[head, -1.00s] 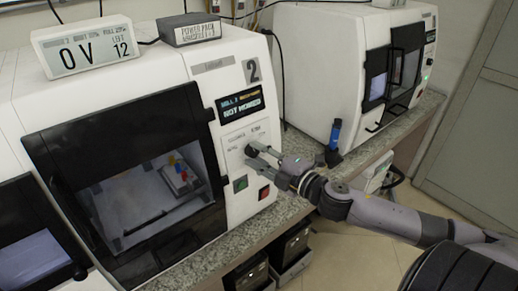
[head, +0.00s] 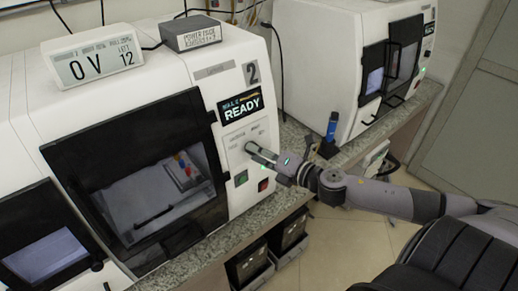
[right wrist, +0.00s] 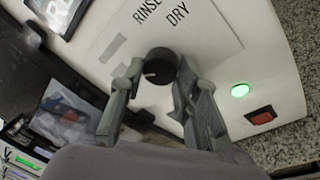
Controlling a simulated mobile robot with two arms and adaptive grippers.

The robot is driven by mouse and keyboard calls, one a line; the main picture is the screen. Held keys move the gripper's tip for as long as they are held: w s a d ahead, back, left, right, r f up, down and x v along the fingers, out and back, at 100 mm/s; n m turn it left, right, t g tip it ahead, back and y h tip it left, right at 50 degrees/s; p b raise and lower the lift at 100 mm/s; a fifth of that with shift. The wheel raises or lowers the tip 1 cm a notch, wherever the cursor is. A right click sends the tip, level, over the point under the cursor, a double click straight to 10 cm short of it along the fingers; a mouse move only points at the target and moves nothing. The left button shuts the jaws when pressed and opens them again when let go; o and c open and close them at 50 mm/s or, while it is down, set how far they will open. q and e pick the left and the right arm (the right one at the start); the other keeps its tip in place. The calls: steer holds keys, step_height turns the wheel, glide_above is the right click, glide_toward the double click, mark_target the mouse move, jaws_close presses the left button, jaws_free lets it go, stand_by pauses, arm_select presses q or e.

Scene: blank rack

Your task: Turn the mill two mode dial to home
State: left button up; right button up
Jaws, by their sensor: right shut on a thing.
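Mill two (head: 196,56) is the white machine marked "2"; its display (head: 241,107) reads "READY". Its mode dial (right wrist: 160,62) is a round black knob with a short white mark, on a light panel. "RINSE" and "DRY" labels show near it in the right wrist view; the other labels are too small or out of view. My right gripper (head: 262,153) is at the dial, its fingers (right wrist: 159,75) on either side of the knob and shut on it. The fingers hide most of the dial in the head view. My left gripper is not in view.
The mill's dark-framed door (head: 135,170) is left of the panel. A blue-topped item (head: 331,126) stands on the counter near my right arm, before another white machine (head: 325,50).

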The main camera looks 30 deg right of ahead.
steer(key=shift+f, duration=0.1)
stand_by(0.3)
steer(key=o, duration=1.2)
steer(key=shift+c, duration=0.2)
steer(key=v, duration=1.2)
